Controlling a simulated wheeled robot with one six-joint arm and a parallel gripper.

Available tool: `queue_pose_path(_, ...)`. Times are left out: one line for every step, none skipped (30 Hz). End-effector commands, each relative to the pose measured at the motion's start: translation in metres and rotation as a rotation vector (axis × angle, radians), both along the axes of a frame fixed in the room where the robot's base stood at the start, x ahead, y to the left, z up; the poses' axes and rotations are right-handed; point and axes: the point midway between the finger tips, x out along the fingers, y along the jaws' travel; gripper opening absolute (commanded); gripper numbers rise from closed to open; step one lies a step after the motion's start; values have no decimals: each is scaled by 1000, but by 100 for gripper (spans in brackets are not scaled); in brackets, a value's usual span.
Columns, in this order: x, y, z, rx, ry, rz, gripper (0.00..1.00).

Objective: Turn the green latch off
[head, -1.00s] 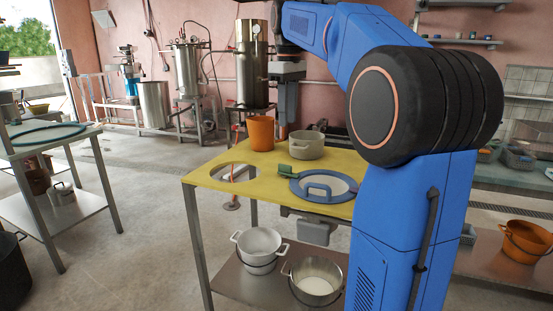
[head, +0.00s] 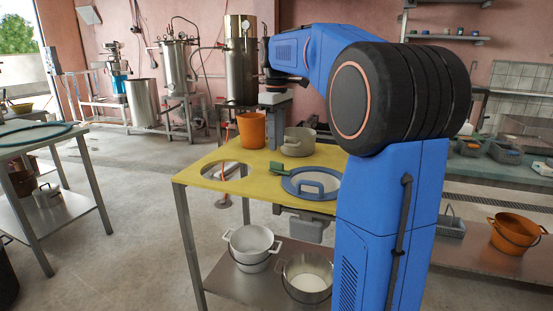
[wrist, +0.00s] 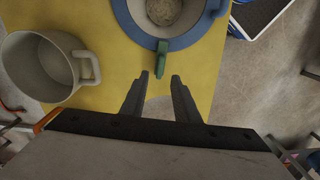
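The green latch (head: 280,168) sticks out from the left edge of the blue ring-shaped lid (head: 311,196) on the yellow table top. In the wrist view the latch (wrist: 162,62) hangs from the rim of the blue ring (wrist: 148,36). My gripper (wrist: 159,79) is open and empty. Its two fingertips point toward the latch, which shows just beyond them, roughly in line with the gap; they look apart from it.
A grey handled pot (head: 298,142) stands close by and shows at the left of the wrist view (wrist: 40,68). The yellow table (head: 205,176) has a round hole (head: 225,172) at left. White and steel pots sit on the shelf below.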

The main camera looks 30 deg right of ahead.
Motion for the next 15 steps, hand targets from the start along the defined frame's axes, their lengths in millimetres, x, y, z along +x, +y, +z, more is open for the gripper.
queue_pose_path(-1,0,-9,0,1,0,28)
queue_pose_path(-1,0,-15,1,3,0,28)
queue_pose_path(-1,0,-21,0,1,0,28)
queue_pose_path(-1,0,-27,0,1,0,28)
queue_pose_path(-1,0,-31,0,1,0,28)
queue_pose_path(-1,0,-37,0,1,0,28)
queue_pose_path(-1,0,-41,0,1,0,28)
queue_pose_path(-1,0,-45,0,1,0,28)
queue_pose_path(0,0,-50,0,1,0,28)
queue_pose_path(0,0,-53,0,0,0,28)
queue_pose_path(0,0,-56,0,0,0,28)
queue_pose_path(0,0,-59,0,1,0,28)
queue_pose_path(0,0,-61,0,0,0,28)
queue_pose_path(0,0,-62,0,0,0,28)
queue_pose_path(0,0,-64,0,0,0,28)
